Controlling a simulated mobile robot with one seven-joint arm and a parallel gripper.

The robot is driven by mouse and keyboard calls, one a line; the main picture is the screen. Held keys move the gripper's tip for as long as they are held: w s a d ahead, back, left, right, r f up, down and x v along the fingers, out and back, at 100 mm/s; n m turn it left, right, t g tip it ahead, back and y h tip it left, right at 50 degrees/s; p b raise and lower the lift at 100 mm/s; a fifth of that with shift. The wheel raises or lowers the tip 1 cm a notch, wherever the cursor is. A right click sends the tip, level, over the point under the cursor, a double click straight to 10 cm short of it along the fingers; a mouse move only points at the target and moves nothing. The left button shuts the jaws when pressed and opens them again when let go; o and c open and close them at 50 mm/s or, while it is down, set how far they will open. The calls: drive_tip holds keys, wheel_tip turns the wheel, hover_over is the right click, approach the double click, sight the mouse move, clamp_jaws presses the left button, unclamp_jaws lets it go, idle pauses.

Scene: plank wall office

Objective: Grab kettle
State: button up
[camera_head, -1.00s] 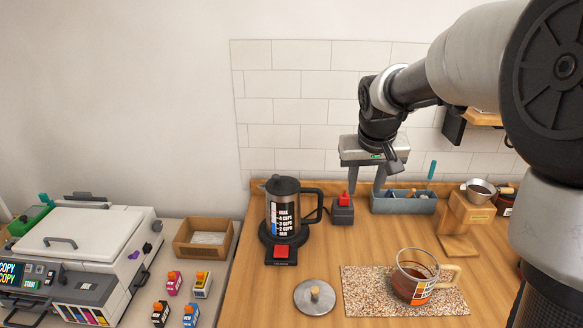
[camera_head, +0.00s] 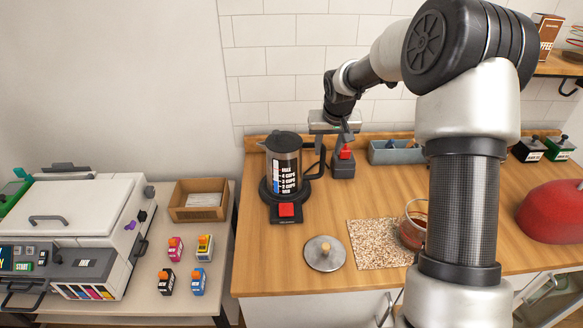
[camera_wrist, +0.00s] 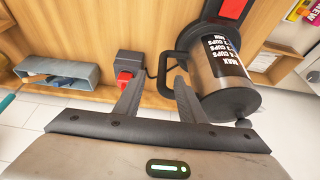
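The kettle (camera_head: 286,165) is a dark cylinder with white cup markings and a black handle on its right side. It stands upright on its black base (camera_head: 286,210) with a red switch. It also shows in the wrist view (camera_wrist: 226,88), with its handle (camera_wrist: 167,62) towards my fingers. My gripper (camera_head: 335,148) is open and empty, pointing down just right of the kettle, close to the handle. In the wrist view, my gripper's fingertips (camera_wrist: 157,84) are apart, with the handle near the right finger. I cannot tell whether they touch.
A red-topped dark box (camera_head: 344,163) stands just right of the handle, close to my gripper. A grey-blue bin (camera_head: 397,152) is further right. A round lid (camera_head: 325,254) and a speckled mat (camera_head: 376,244) with a glass jug (camera_head: 411,228) lie in front. A printer (camera_head: 80,225) stands left.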

sight(322, 160)
drive_tip(key=shift+w+a+p+x, duration=0.15)
drive_tip(key=shift+p+x, duration=0.15)
drive_tip(key=shift+x, duration=2.05)
drive_tip(key=shift+w+a+p+x, duration=0.15)
drive_tip(key=shift+p+x, duration=0.15)
drive_tip(key=shift+x, duration=2)
drive_tip(key=shift+s, duration=0.1)
clamp_jaws()
drive_tip(key=shift+r, duration=0.1)
drive_tip(key=shift+w+r, duration=0.15)
drive_tip(key=shift+w, duration=0.05)
